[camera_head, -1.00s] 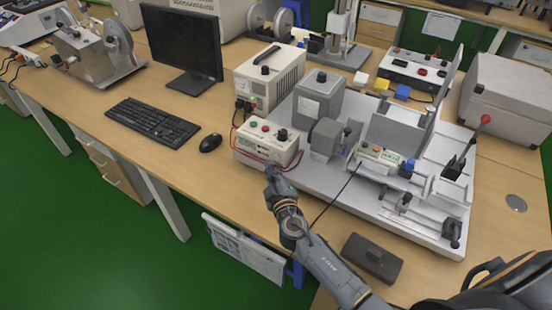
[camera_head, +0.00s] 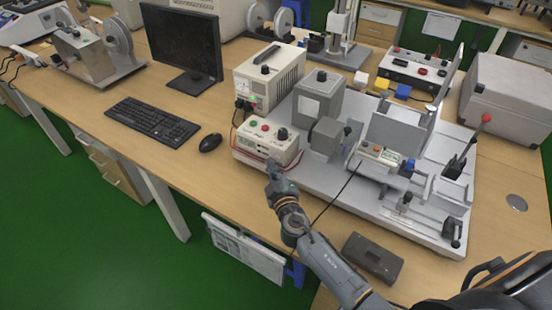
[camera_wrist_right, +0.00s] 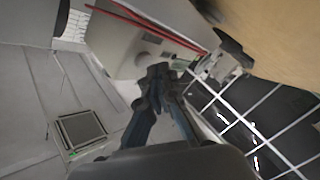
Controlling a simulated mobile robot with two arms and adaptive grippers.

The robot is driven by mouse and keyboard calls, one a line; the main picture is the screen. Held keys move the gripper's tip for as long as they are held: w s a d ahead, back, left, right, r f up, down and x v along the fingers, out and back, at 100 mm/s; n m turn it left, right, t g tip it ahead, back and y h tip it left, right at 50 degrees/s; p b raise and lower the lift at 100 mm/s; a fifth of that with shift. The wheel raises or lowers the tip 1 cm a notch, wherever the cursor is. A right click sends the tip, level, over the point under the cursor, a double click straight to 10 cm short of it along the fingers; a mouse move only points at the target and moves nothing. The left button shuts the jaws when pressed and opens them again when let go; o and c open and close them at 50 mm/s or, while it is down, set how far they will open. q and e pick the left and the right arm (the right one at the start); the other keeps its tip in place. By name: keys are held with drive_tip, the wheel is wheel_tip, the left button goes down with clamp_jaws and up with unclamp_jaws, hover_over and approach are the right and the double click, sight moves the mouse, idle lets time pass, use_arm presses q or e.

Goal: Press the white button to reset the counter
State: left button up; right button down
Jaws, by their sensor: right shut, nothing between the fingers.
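The counter is a light box (camera_head: 282,153) with coloured buttons, a dark knob on top and a small display on its front. It stands at the table's front edge. My right gripper (camera_head: 272,165) is shut and empty, its tips at the lower right of the box's front. The tips hide that part of the front, and I cannot make out the white button or tell whether they touch it. In the right wrist view the shut fingers (camera_wrist_right: 158,76) point at the pale box face (camera_wrist_right: 125,42), with red wires across it. My left gripper is not in view.
A grey fixture plate (camera_head: 360,205) with machine blocks lies right of the counter. A power supply (camera_head: 270,75) stands behind it. A mouse (camera_head: 210,143) and keyboard (camera_head: 152,119) lie left. A dark box (camera_head: 372,258) lies near my right arm.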

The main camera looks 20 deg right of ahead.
drive_tip(key=shift+w+d, duration=0.35)
drive_tip(key=shift+d, duration=0.1)
idle(0.7)
drive_tip(key=shift+s+a, duration=0.1)
drive_tip(key=shift+a, duration=0.05)
drive_tip(key=shift+s+a+b, duration=0.3)
drive_tip(key=shift+s+a, duration=0.15)
drive_tip(key=shift+a, duration=0.1)
drive_tip(key=shift+s+a+b, duration=0.3)
drive_tip(key=shift+s+a, duration=0.5)
drive_tip(key=shift+a, duration=0.2)
drive_tip(key=shift+s+a+b, duration=0.3)
drive_tip(key=shift+s+a, duration=0.45)
drive_tip(key=shift+a, duration=0.2)
